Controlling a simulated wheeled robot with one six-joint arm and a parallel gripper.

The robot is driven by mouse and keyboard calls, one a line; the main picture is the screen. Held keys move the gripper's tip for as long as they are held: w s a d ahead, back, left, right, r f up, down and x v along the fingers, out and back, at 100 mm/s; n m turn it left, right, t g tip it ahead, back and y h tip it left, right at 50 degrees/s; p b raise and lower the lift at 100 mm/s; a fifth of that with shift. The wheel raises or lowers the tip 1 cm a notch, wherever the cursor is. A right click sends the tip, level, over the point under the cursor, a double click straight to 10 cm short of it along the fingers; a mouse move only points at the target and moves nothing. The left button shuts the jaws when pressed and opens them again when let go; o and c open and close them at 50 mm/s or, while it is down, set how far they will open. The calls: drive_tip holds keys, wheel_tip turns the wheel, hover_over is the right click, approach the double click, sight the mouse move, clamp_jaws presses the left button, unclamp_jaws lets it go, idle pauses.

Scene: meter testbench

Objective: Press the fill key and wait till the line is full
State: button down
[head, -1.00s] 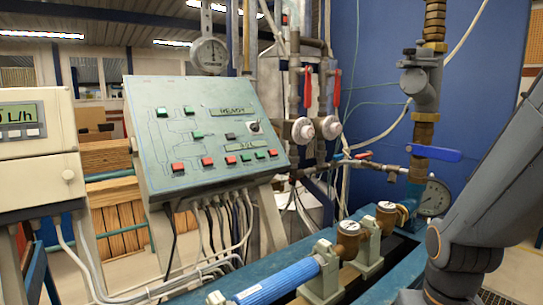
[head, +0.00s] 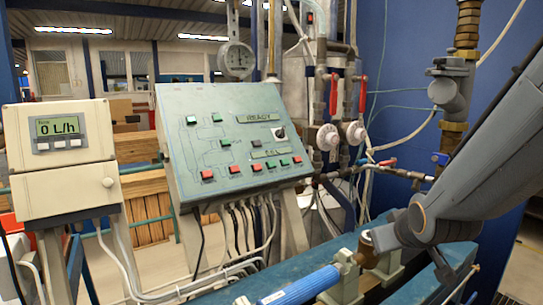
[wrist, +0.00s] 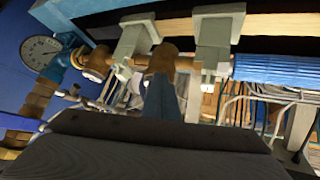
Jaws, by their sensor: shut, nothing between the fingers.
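The sloped green control panel (head: 215,150) stands left of centre in the head view, with several green and red keys. A row of red keys (head: 207,175) and green keys (head: 284,162) runs along its lower part. The key labels are too small to read, so I cannot tell which is the fill key. The upper panel display (head: 258,117) seems to read READY; the lower display (head: 270,153) is unclear. My gripper (wrist: 163,95) is shut and empty in the wrist view, pointing toward the brass meters and pipe clamps. In the head view its fingers are not clearly visible.
A flow readout (head: 58,127) at left shows 0 L/h. A blue pipe (head: 300,287) with brass fittings lies along the bench. Red-handled valves (head: 334,95) and pipework stand right of the panel. A round gauge (wrist: 40,52) shows in the wrist view.

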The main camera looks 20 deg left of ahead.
sight(272, 164)
drive_tip(key=w+a+r+n+t+y, duration=0.3)
drive_tip(key=a+r+n+t+y, duration=0.2)
drive_tip(key=a+r, duration=1.6)
drive_tip(key=a+n+y, duration=0.1)
drive_tip(key=n+y, duration=0.2)
drive_tip(key=y, duration=0.1)
drive_tip(key=shift+a+r+t+p, duration=0.15)
drive_tip(key=shift+r+t+p, duration=0.15)
drive_tip(key=shift+t, duration=0.1)
drive_tip(key=shift+w+f, duration=0.1)
drive_tip(key=shift+w+a+f+b, duration=0.7)
drive_tip(key=shift+a+f, duration=0.1)
drive_tip(key=shift+f, duration=0.15)
drive_tip(key=shift+w+a+f+b, duration=0.65)
drive_tip(key=shift+w+a+f, duration=0.15)
drive_tip(key=shift+f, duration=0.2)
drive_tip(key=shift+w+a+f+b, duration=0.7)
drive_tip(key=shift+a+f, duration=0.15)
drive_tip(key=shift+f, duration=0.1)
drive_tip(key=shift+w+a+f+b, duration=0.15)
drive_tip(key=shift+a+f+b, duration=0.1)
drive_tip(key=shift+f+b, duration=0.1)
